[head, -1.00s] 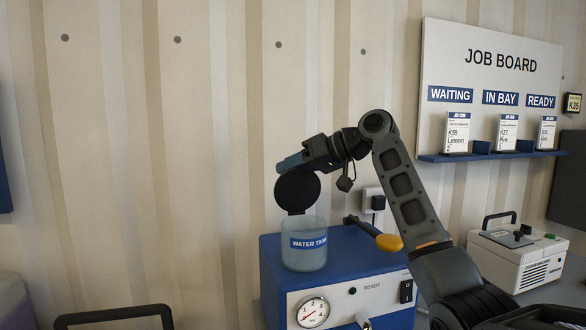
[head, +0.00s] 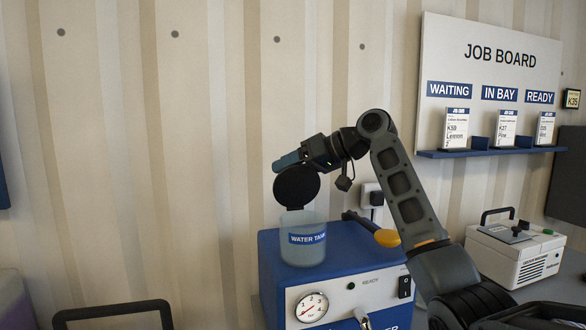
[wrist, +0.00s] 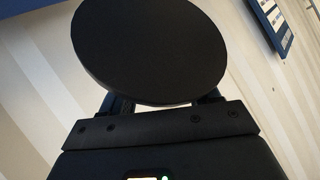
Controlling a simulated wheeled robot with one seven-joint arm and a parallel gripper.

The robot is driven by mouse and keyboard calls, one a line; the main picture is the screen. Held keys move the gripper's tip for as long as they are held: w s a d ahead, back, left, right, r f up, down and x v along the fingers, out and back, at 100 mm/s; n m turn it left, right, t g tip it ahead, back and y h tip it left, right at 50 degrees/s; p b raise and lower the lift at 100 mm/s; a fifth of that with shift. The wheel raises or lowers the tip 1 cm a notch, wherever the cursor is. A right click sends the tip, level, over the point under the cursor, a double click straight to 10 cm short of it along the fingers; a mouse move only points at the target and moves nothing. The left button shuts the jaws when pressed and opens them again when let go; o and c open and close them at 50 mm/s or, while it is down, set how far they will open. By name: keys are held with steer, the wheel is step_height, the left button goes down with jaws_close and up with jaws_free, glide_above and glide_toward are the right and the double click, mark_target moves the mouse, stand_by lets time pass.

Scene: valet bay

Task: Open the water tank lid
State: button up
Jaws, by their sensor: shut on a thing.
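The water tank (head: 303,243) is a translucent blue-grey cylinder with a "WATER TANK" label, standing on top of the blue machine (head: 335,255). Its round black lid (head: 297,187) stands swung up, nearly upright, above the tank's mouth. My gripper (head: 290,162) is at the top of the raised lid and shut on it. In the wrist view the lid (wrist: 150,50) fills the upper middle as a dark disc, right at my gripper (wrist: 165,105). The lid hides most of the fingertips there.
The machine's front has a gauge (head: 312,307) and a switch (head: 404,287). A yellow-ended handle (head: 387,238) sits beside my arm. At right are a white unit (head: 515,252) and the job board (head: 490,90) with its card shelf.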

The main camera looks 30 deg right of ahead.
mark_target(319, 181)
steer(key=shift+f, duration=0.2)
steer(key=b+v, duration=0.2)
steer(key=v, duration=0.5)
steer(key=shift+d+r, duration=0.1)
steer(key=shift+d, duration=0.05)
steer(key=shift+s+d+r, duration=0.1)
steer(key=shift+s+r, duration=0.2)
steer(key=shift+c, duration=0.2)
